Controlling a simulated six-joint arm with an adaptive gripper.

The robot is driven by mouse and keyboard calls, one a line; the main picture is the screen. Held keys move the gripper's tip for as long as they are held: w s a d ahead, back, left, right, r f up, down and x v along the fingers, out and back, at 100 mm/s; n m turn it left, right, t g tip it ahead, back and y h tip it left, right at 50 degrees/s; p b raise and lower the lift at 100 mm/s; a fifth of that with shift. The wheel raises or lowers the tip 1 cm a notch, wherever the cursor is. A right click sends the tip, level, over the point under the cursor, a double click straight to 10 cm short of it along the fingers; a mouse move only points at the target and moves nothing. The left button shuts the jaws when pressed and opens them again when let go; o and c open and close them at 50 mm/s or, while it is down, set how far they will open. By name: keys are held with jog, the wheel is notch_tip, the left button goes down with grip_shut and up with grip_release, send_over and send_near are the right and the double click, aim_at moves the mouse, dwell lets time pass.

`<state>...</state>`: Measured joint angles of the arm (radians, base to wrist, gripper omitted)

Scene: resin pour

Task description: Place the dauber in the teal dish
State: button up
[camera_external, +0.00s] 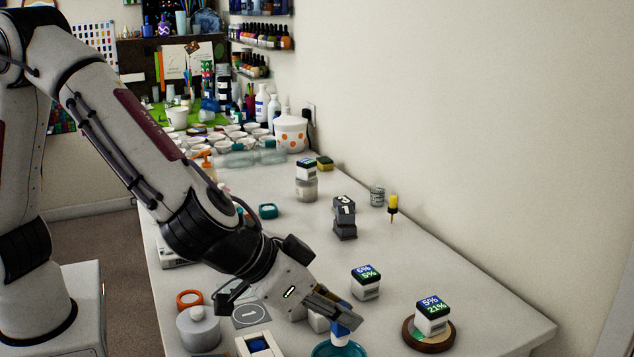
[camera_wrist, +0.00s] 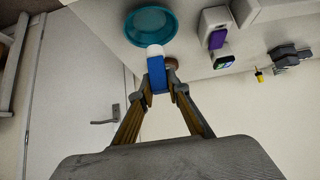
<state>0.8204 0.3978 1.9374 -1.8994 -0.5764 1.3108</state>
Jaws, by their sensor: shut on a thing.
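The dauber (camera_wrist: 157,74) is a small blue piece with a white end. My gripper (camera_wrist: 161,84) is shut on it, with one finger on each side. In the external view the dauber (camera_external: 340,331) points down from my gripper (camera_external: 337,308), over the teal dish (camera_external: 320,351) at the bottom edge. The dish is partly cut off there. In the wrist view the round teal dish (camera_wrist: 132,35) shows whole, just beyond the dauber's white end. I cannot tell whether the dauber touches the dish.
A labelled block on a round wooden coaster (camera_external: 449,345) stands right of the dish. Another labelled block (camera_external: 365,283) is behind it. A white holder with a blue piece (camera_external: 259,345) is left of my gripper. The table's right side is mostly clear.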

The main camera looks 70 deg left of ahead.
aim_at(333, 333)
jog(key=shift+f, duration=0.65)
jog(key=shift+f, duration=1.9)
jog(key=shift+f, duration=0.15)
jog(key=o, duration=0.9)
jog(key=shift+o, duration=0.2)
jog(key=shift+s+r, duration=0.1)
jog(key=shift+r, duration=0.15)
jog(key=v, duration=1.1)
jog(key=shift+s+r, duration=0.25)
jog(key=shift+r, duration=0.05)
